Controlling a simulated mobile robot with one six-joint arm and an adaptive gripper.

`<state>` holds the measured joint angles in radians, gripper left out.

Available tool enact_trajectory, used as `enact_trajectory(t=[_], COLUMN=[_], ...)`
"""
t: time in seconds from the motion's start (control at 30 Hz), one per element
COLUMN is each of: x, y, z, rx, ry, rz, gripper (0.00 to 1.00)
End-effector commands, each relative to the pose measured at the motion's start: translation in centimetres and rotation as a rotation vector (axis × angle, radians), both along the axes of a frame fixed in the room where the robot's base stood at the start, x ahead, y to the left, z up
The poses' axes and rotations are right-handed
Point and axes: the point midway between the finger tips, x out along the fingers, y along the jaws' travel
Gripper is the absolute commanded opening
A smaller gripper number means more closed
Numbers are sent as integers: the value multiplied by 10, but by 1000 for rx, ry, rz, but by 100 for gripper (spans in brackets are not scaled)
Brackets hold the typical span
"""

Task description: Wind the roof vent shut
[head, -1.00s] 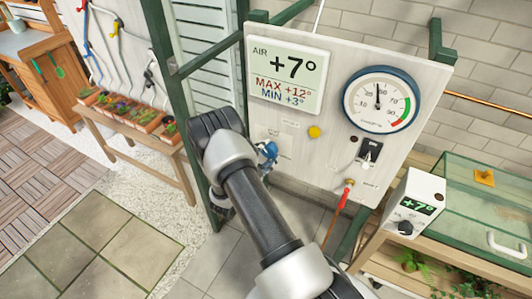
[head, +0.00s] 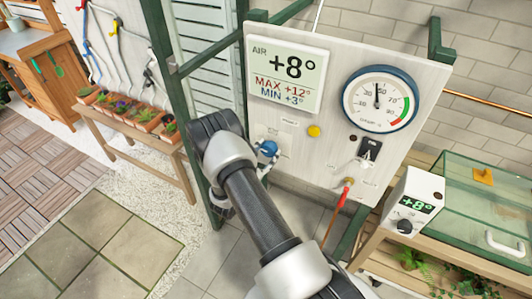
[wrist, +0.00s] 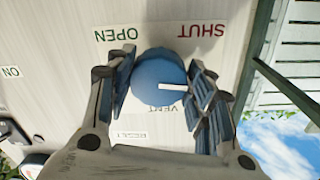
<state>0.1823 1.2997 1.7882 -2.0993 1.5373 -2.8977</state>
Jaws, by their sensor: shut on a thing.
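The vent knob (wrist: 158,72) is a round blue knob with a white pointer line, on a pale panel. In the wrist view, which is upside down, the pointer lies to the right. The green word OPEN (wrist: 115,34) is at the knob's upper left and the red word SHUT (wrist: 201,30) at its upper right. My gripper (wrist: 162,80) has a finger on either side of the knob and is shut on it. In the head view the blue knob (head: 267,149) shows beside my arm, which hides most of the gripper.
The panel (head: 330,160) carries an air display (head: 287,73) reading +8°, a round gauge (head: 380,99), a yellow button (head: 313,131) and a black switch (head: 370,148). A glass-topped case (head: 480,205) stands at right. A bench with plant pots (head: 140,116) stands at left.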

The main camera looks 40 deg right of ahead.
Motion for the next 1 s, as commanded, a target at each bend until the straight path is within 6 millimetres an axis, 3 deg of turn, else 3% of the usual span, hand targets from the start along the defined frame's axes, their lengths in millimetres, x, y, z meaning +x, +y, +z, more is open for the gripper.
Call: enact_trajectory(t=[0.47, 0.5, 0.8, 1.0], x=[0, 0, 0, 0], y=[0, 0, 0, 0], z=[0, 0, 0, 0], rx=[-6, -6, -5, -5], ry=[10, 10, 10, 10], rz=[0, 0, 1, 0], gripper=[25, 51, 69, 69])
